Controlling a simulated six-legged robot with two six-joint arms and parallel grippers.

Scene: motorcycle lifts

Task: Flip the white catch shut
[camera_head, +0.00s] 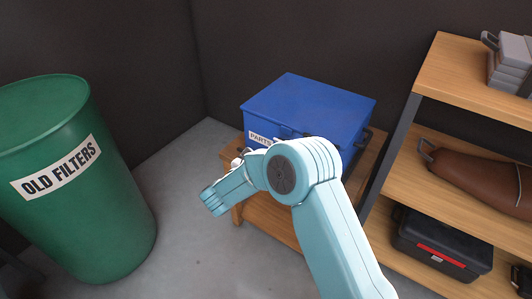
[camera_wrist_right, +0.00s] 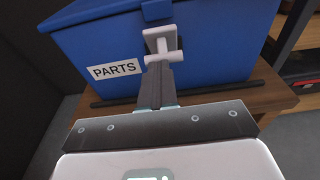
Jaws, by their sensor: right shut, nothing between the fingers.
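The white catch (camera_wrist_right: 160,40) is on the front of the blue parts box (camera_wrist_right: 220,45), just below a blue tab (camera_wrist_right: 157,9) on the lid's edge. It has a flat plate on top and a crossbar lower down. My right gripper (camera_wrist_right: 158,68) is shut and empty, its fingertips at the catch's lower end; I cannot tell whether they touch. In the head view the blue box (camera_head: 300,110) stands with its lid down, and my right arm hides part of its front, including the catch. My left gripper is not in view.
The box sits on a low wooden table (camera_head: 270,222). A green drum labelled OLD FILTERS (camera_head: 95,200) stands to the left. A wooden shelf rack (camera_head: 455,85) on the right holds a black case (camera_head: 440,240) and a brown bag (camera_head: 480,180). Grey floor lies free between drum and table.

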